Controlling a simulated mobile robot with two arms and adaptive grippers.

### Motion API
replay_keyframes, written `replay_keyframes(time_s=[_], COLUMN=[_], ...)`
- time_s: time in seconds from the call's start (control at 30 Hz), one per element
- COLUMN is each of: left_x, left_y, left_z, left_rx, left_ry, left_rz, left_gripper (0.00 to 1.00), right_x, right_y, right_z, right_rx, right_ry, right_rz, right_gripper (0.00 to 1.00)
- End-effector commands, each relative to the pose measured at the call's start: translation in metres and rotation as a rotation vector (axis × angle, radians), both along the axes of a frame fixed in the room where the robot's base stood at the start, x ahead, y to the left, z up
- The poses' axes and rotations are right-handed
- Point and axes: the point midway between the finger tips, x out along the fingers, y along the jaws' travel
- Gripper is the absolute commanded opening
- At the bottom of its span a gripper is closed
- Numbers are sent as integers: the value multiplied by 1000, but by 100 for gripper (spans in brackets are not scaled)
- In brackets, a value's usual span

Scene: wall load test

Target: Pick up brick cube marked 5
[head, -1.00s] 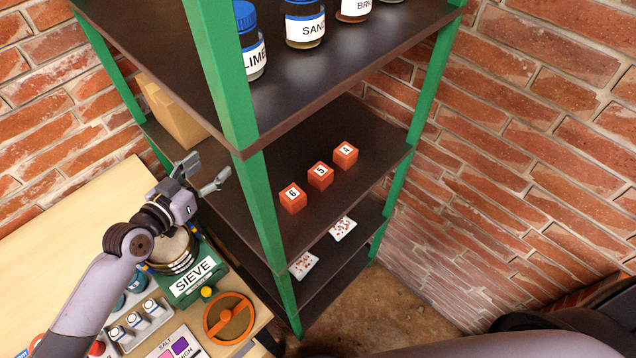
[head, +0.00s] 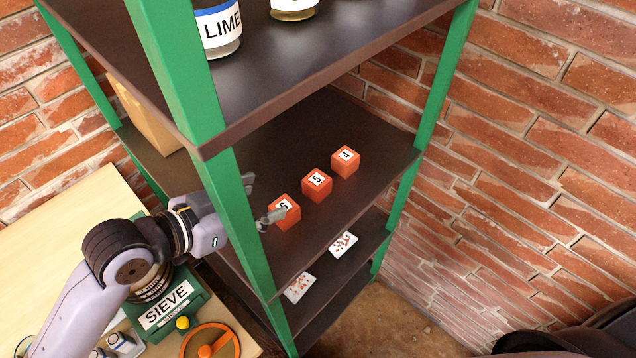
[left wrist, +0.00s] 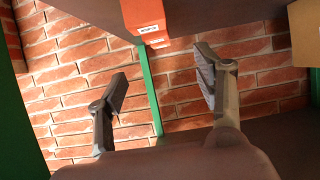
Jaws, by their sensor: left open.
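The brick cube marked 5 (head: 317,186) sits on the dark middle shelf in the head view, between the cube marked 6 (head: 289,214) and the cube marked 4 (head: 345,162). My left gripper (head: 261,200) is open and empty. Its fingers show past the front green post, which hides part of them, and one fingertip overlaps cube 6 in the picture. I cannot tell whether it touches cube 6. In the left wrist view the open fingers (left wrist: 160,88) point toward a brick cube (left wrist: 144,14) at the top edge; its number is not readable. My right gripper is not in view.
The green post (head: 240,225) stands right by my left gripper. The upper shelf with a LIME jar (head: 218,32) hangs above. A cardboard box (head: 142,115) is on the middle shelf's left. Cards (head: 343,244) lie on the shelf below. A SIEVE box (head: 165,305) is on the table.

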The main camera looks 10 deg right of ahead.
Motion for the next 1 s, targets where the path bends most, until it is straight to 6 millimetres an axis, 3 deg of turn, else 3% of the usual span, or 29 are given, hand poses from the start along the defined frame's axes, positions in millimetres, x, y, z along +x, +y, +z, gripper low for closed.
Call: replay_keyframes(time_s=[0.4, 0.67, 1.0], left_x=[43, 53, 71], left_y=[-67, -82, -115], left_z=[-35, -46, -66], left_rx=[-4, -2, -3], left_ry=[2, 1, -1], left_rz=[0, -1, 0], left_gripper=[62, 62, 62], right_x=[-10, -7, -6], right_y=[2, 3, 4], right_z=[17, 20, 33], right_rx=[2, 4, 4], right_ry=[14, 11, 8], right_rz=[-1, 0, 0], right_gripper=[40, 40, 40])
